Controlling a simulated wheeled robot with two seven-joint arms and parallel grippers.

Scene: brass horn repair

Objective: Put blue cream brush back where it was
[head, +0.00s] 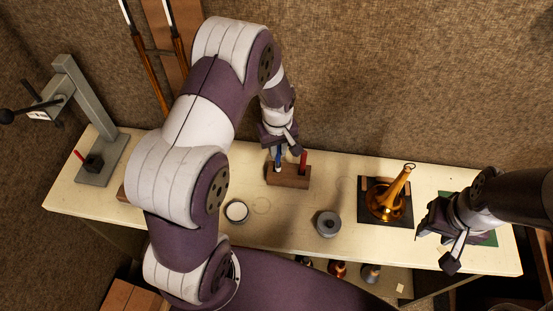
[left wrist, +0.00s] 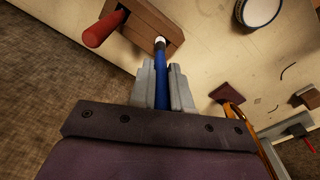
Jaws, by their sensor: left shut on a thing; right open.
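The blue brush (head: 278,158) is in my left gripper (head: 280,143), which is shut on its handle above the wooden block (head: 288,178). In the left wrist view, the fingers of my left gripper (left wrist: 164,82) clasp the blue handle (left wrist: 161,68), and its pale lower end is over the wooden block (left wrist: 148,22). I cannot tell whether that end is in a hole or just above it. A red-handled tool (head: 303,160) stands upright in the block's right side. My right gripper (head: 437,244) is open and empty over the right end of the table.
On the table (head: 190,221) are a round white-topped tin (head: 237,211), a grey round piece (head: 327,224) and a brass horn part (head: 388,200) on a dark mat. A grey press (head: 92,130) stands at the left. Several small objects sit on the shelf below.

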